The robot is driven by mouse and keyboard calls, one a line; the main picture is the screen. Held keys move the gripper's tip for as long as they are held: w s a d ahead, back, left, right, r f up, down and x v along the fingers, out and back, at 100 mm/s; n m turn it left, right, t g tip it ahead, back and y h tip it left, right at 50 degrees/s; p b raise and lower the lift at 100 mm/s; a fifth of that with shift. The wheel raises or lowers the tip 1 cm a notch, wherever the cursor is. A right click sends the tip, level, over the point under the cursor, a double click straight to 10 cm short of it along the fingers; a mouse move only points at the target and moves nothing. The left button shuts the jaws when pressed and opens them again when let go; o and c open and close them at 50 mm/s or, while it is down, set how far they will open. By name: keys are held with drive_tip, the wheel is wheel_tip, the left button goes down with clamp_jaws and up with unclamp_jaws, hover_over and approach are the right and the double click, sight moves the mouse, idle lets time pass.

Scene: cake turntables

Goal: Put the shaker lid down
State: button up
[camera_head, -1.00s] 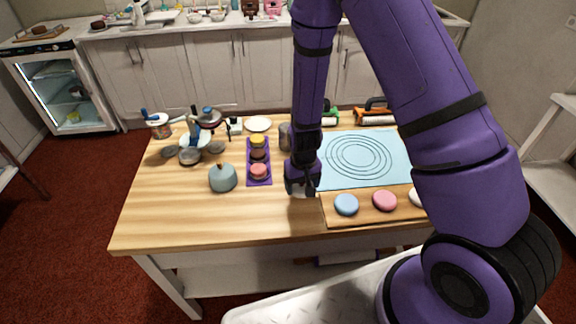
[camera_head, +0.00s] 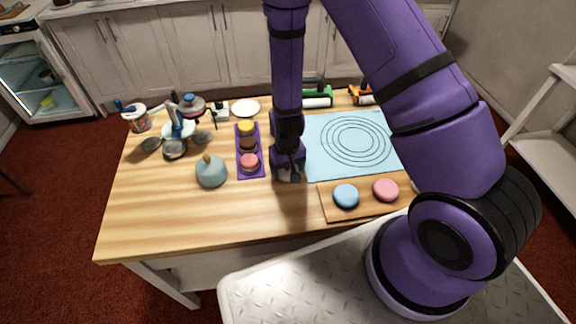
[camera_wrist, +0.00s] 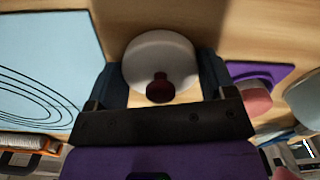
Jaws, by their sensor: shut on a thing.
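The shaker lid is a pale, rounded cap with a dark red knob, seen from above in the wrist view (camera_wrist: 160,58). My gripper (camera_wrist: 162,78) is shut on it, with one dark finger on each side. In the head view my gripper (camera_head: 288,174) points down, low over the wooden table (camera_head: 180,215), between the purple tray and the blue mat. The lid is mostly hidden there by the gripper. Whether the lid touches the tabletop is hard to tell.
The purple tray (camera_head: 252,172) with small round cakes is close on the left, beside a grey-blue dome (camera_head: 212,173). The blue mat (camera_head: 315,165) and a wooden board (camera_head: 330,212) with a blue and a pink disc are on the right. The table's front left is clear.

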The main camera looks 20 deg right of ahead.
drive_tip(key=shift+f, duration=0.1)
drive_tip(key=o, duration=0.8)
drive_tip(key=shift+o, duration=0.2)
wheel_tip(320, 180, up, 12)
drive_tip(key=shift+r, duration=0.25)
drive_tip(key=s+d+r+t+y, duration=0.1)
drive_tip(key=s+d+r, duration=0.1)
drive_tip(key=r, duration=0.9)
drive_tip(key=s+d+r+t, duration=0.1)
drive_tip(key=s+d+r, duration=0.1)
drive_tip(key=r, duration=0.9)
drive_tip(key=s+d+r+t, duration=0.1)
drive_tip(key=s+d+r, duration=0.1)
drive_tip(key=s+r, duration=0.2)
drive_tip(key=s+d+r+t, duration=0.1)
drive_tip(key=s+d+r, duration=0.1)
drive_tip(key=s+r, duration=0.3)
drive_tip(key=s+d+r+t+h, duration=0.1)
drive_tip(key=s+d+r, duration=0.1)
drive_tip(key=s+r, duration=0.3)
drive_tip(key=shift+s+d+r, duration=0.25)
drive_tip(key=shift+s, duration=0.9)
